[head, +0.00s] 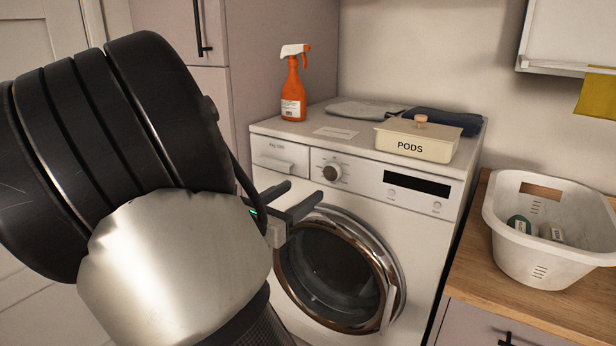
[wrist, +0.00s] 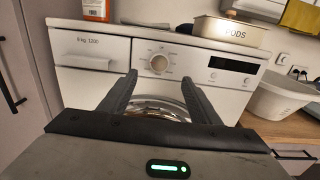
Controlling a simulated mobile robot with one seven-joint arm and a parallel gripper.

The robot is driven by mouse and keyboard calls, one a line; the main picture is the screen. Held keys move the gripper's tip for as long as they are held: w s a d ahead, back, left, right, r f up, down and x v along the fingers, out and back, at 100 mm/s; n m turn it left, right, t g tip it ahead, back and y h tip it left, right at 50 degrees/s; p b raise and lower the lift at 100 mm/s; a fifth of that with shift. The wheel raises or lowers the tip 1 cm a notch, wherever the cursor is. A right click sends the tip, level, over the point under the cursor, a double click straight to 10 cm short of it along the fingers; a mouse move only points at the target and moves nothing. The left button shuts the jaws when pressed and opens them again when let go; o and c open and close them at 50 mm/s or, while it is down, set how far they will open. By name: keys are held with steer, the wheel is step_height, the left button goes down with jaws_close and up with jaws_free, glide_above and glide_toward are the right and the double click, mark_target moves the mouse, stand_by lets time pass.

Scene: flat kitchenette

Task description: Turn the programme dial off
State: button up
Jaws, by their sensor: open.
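The programme dial (head: 332,172) is a round silver knob on the white washing machine's (head: 440,206) front panel, between the detergent drawer and the dark display. In the wrist view the dial (wrist: 159,63) shows above and between my fingertips, with small marks around it. My gripper (head: 304,196) is open and empty, in front of the machine and a little below and left of the dial in the head view. In the wrist view its two dark fingers (wrist: 160,80) point at the panel. The dial appears apart from both fingers. Its exact pointer setting is too small to read.
An orange spray bottle (head: 293,95), a cream PODS box (head: 416,141) and folded cloths (head: 366,110) sit on the machine. The round door (head: 396,281) is below the panel. A white basket (head: 546,262) stands on the wooden counter (head: 482,270) at right.

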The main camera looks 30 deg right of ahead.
mark_target(330, 172)
steer(key=b+x, duration=0.1)
steer(key=x, duration=1.1)
steer(key=shift+w+d, duration=0.1)
steer(key=shift+d, duration=0.1)
steer(key=c, duration=1)
